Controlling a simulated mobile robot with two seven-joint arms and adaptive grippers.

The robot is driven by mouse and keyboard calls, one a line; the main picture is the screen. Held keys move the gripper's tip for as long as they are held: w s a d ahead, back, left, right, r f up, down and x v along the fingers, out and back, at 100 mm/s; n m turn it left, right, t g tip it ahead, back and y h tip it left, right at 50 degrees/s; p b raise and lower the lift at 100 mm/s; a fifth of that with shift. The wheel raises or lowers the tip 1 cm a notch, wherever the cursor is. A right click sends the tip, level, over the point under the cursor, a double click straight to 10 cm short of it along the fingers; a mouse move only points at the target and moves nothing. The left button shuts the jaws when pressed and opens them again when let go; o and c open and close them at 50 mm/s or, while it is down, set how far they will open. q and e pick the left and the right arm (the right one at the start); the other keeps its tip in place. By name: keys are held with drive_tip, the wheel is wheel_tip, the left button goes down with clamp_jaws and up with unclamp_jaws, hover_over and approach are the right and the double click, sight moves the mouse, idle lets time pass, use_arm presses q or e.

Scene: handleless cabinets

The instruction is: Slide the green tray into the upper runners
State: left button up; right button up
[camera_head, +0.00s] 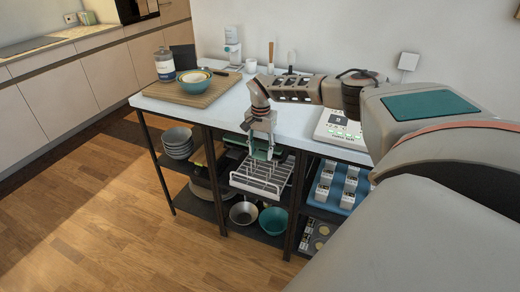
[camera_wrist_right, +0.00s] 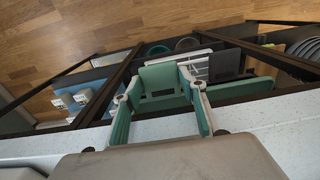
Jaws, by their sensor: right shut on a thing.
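The green tray (camera_head: 259,154) is at the top of the shelf unit's middle bay, just under the white worktop and above a white wire rack (camera_head: 262,177). In the right wrist view, the tray's green front (camera_wrist_right: 162,79) lies between the fingertips, with a green edge (camera_wrist_right: 240,92) running to one side. My right gripper (camera_head: 261,150) reaches down over the worktop's front edge and is shut on the tray; it also shows in the right wrist view (camera_wrist_right: 155,88). The runners are hidden, so I cannot tell how the tray sits in them. My left gripper is out of view.
The worktop (camera_head: 222,98) carries a wooden board (camera_head: 190,94) with bowls and a jar at left. Dark shelf posts (camera_head: 213,182) flank the bay. A blue tray (camera_head: 340,194) with white boxes is at right. Bowls (camera_head: 272,220) stand below. The floor in front is clear.

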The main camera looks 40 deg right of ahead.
drive_tip(key=shift+w+d, duration=0.25)
drive_tip(key=shift+d, duration=0.35)
drive_tip(key=o, duration=1.2)
drive_tip(key=shift+c, duration=0.2)
drive_tip(key=shift+d, duration=0.1)
wheel_tip(320, 180, up, 12)
drive_tip(key=shift+a, duration=0.2)
drive_tip(key=shift+a, duration=0.15)
